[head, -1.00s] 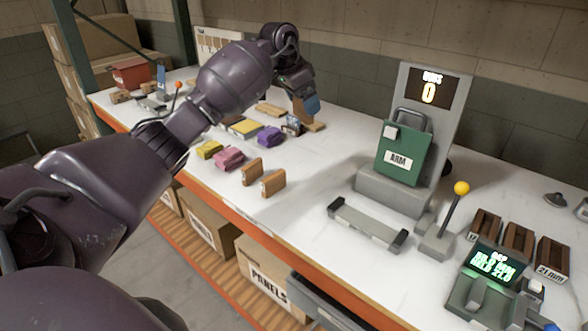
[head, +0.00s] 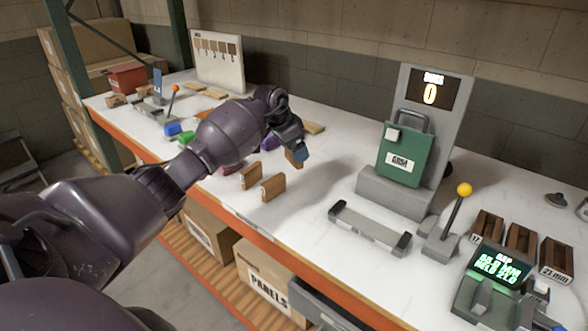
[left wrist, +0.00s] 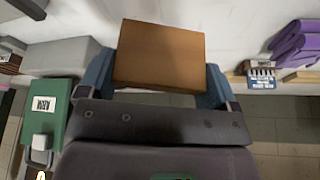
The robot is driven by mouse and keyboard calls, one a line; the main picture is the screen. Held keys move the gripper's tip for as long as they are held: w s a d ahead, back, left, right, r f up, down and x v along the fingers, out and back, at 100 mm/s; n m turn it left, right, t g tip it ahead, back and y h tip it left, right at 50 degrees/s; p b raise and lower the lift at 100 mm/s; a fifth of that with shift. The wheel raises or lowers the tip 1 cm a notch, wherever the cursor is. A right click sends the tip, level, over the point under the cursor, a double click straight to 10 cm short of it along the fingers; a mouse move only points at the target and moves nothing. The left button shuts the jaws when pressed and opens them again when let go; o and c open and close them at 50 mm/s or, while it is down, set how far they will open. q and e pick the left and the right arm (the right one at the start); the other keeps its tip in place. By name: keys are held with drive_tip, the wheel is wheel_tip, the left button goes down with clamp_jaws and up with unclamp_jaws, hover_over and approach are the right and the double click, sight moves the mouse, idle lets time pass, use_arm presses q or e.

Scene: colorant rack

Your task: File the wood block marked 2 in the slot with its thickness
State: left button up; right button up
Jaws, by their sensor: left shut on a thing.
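My left gripper (head: 298,153) is above the middle of the table and shut on a brown wood block (head: 291,159). In the left wrist view the block (left wrist: 160,55) sits between the two blue fingers. No number shows on its visible face. Two more wood blocks, one (head: 250,174) and another (head: 273,187), stand on edge near the table's front. Three dark wooden slots, left (head: 487,226), middle (head: 521,240) and right (head: 556,259), are at the far right. The right one is labelled 21 mm; the left label starts with 17. My right gripper is not in view.
A grey stand (head: 395,200) with a green ARM plate (head: 400,155) is right of my gripper. In front are a grey bar fixture (head: 369,228), a yellow-knobbed lever (head: 464,190) and a gap display (head: 497,266). Clear white table lies between the blocks and the stand.

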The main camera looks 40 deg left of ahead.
sight(290, 161)
use_arm(q)
drive_tip(key=shift+f+b, duration=0.35)
drive_tip(key=shift+f, duration=3.1)
drive_tip(key=shift+f, duration=0.1)
drive_tip(key=o, duration=0.8)
drive_tip(key=shift+f, duration=0.1)
